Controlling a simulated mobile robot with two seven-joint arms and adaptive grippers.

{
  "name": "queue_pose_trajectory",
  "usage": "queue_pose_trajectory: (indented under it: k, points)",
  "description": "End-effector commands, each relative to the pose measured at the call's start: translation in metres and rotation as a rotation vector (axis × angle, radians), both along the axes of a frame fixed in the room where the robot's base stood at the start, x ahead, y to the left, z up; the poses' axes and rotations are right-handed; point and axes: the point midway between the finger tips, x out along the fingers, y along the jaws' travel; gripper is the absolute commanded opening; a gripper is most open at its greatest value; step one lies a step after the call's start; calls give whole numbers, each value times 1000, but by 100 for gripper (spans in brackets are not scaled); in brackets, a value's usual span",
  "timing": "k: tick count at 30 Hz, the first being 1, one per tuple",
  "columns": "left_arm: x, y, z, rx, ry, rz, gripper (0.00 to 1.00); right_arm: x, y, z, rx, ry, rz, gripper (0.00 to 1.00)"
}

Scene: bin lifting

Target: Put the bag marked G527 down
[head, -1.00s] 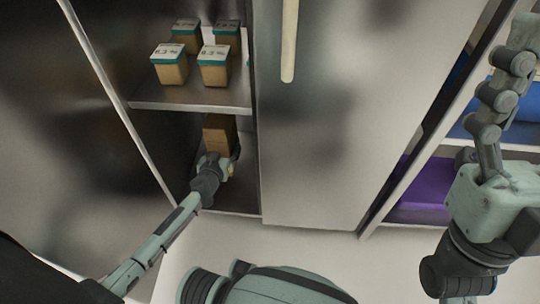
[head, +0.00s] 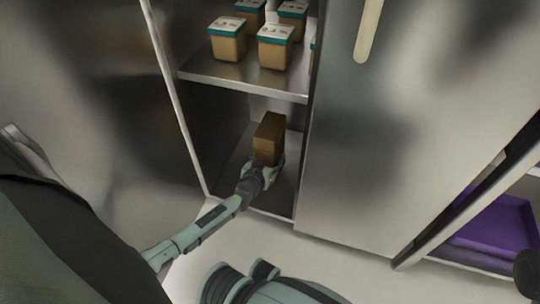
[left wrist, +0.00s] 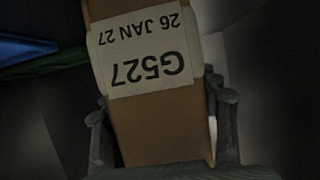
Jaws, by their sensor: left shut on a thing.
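The bag marked G527 is a brown paper-like block (head: 269,138) in the lower compartment of the open cabinet, in the head view. In the left wrist view its white label (left wrist: 144,50) reads G527 and 26 JAN 27, upside down. My left gripper (head: 264,167) is shut on the bag's near end, with its fingers (left wrist: 165,130) on both sides of the bag. The bag is close over the compartment floor (head: 285,190); I cannot tell whether it touches. My right gripper is not in view; only a dark bit of an arm shows at the right edge.
Several brown tubs with teal-rimmed white lids (head: 275,48) stand on the shelf (head: 245,80) above. The steel door (head: 390,150) is right of the opening. A purple bin (head: 495,228) sits in a rack at the right. A blue thing (left wrist: 25,45) shows in the wrist view.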

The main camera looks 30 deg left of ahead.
Motion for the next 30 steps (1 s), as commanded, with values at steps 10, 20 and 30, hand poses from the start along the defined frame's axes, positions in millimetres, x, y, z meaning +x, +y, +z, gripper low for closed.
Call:
queue_pose_trajectory:
  k: [10,20,30]
  points:
    - [1,0,-4,0,-1,-1,66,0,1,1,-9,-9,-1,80]
    - [1,0,-4,-1,-2,-1,85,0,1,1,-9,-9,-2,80]
    - [-21,-6,7,-2,-1,0,85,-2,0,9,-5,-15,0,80]
